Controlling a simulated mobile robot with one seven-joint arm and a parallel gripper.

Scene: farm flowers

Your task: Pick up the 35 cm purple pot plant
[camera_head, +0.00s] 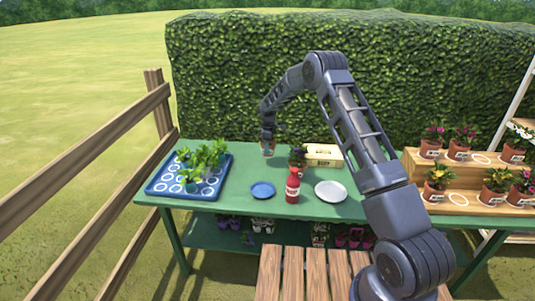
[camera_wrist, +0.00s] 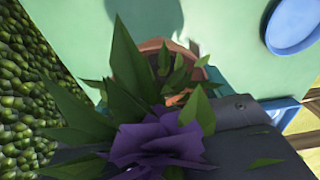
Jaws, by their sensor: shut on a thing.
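The purple pot plant (camera_wrist: 155,145) fills the middle of the wrist view, with purple petals, long green leaves and a terracotta pot rim (camera_wrist: 150,45). My gripper (camera_head: 268,146) is at the back of the green table in the head view, left of the cream box. It is shut on this plant's pot. The pot shows only as a small reddish patch below the gripper in the head view. The fingertips are hidden by flower and leaves in the wrist view. I cannot tell if the pot is clear of the tabletop.
The green table (camera_head: 225,207) holds a blue seedling tray (camera_head: 217,185), a blue plate (camera_head: 263,190), a red bottle (camera_head: 293,187), a white plate (camera_head: 331,191), a dark plant (camera_head: 298,157) and a cream box (camera_head: 325,155). A hedge (camera_head: 230,80) stands close behind. Potted flowers on wooden steps (camera_head: 412,160) are at right.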

